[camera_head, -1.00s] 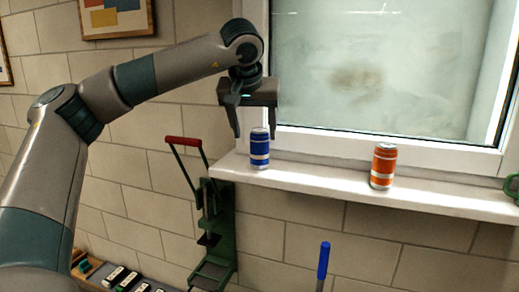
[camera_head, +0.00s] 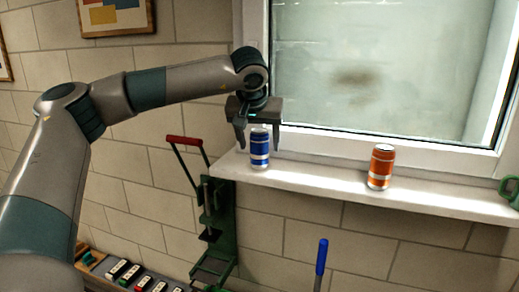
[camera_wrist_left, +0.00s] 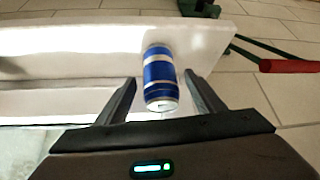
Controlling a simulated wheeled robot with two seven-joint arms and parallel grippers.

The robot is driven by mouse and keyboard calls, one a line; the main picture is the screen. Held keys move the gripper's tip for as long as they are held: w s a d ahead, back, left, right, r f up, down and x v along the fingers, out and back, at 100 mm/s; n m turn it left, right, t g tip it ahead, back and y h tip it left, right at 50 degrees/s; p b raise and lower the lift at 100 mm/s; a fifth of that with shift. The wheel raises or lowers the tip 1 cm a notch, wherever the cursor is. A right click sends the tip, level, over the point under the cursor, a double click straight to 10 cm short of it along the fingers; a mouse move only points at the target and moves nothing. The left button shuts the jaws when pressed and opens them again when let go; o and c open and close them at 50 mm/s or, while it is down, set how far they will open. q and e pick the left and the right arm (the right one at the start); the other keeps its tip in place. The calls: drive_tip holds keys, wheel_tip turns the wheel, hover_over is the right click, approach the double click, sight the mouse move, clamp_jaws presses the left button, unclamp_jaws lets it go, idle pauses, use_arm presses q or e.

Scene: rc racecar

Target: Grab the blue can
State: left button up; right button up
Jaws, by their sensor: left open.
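The blue can (camera_head: 260,149) with silver bands stands upright on the white windowsill (camera_head: 320,181), near its left end. My left gripper (camera_head: 259,145) is open above and around the top of the can, pointing down. In the left wrist view the can (camera_wrist_left: 159,78) shows between the two open fingers of the gripper (camera_wrist_left: 162,95), with a gap on each side. I cannot tell whether a finger touches it. My right gripper is not in view.
An orange can (camera_head: 381,167) stands on the sill to the right. The window (camera_head: 380,70) is behind. A green tool with a red handle (camera_head: 184,141) is below left of the sill. A blue-tipped object (camera_head: 321,258) rises at the bottom. A green item (camera_head: 511,190) sits at the right edge.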

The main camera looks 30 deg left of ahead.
sight(262, 160)
use_arm(q)
drive_tip(key=c, duration=1.1)
drive_tip(key=shift+r+b, duration=0.4)
drive_tip(key=shift+r, duration=0.1)
drive_tip(key=r+b, duration=0.1)
drive_tip(key=d+r+b, duration=0.1)
drive_tip(key=r, duration=0.1)
drive_tip(key=shift+r, duration=0.15)
drive_tip(key=s+d+r+b, duration=0.1)
drive_tip(key=d+r+b, duration=0.2)
drive_tip(key=d+r, duration=0.3)
drive_tip(key=shift+s+d+r, duration=0.15)
drive_tip(key=shift+d+r, duration=0.25)
drive_tip(key=shift+d, duration=1.9)
